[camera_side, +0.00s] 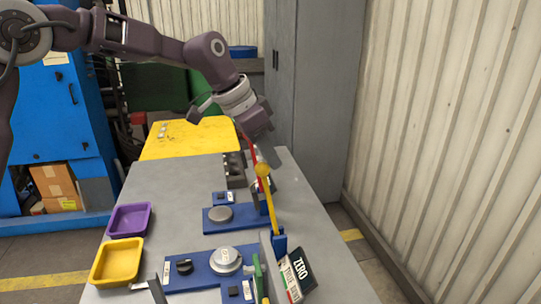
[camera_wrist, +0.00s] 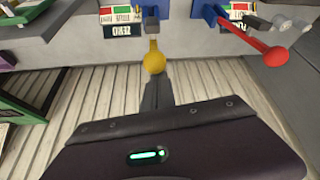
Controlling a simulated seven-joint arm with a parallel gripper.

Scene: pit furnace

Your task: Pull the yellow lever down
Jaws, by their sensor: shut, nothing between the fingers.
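The yellow lever (camera_side: 271,205) stands nearly upright on a blue mount at the table's right side, its round yellow knob (camera_side: 263,170) at the top. In the wrist view the yellow knob (camera_wrist: 154,63) is at the upper middle, in line with my fingers. My gripper (camera_side: 269,156) is shut and empty, pointing down with its fingertips close by the knob. In the wrist view the shut fingertips of my gripper (camera_wrist: 156,83) meet the knob's outline. I cannot tell whether they touch it.
Purple (camera_side: 129,219) and yellow (camera_side: 117,262) trays, and blue panels with grey knobs (camera_side: 226,260), are on the table. A corrugated wall (camera_side: 440,130) stands beyond.

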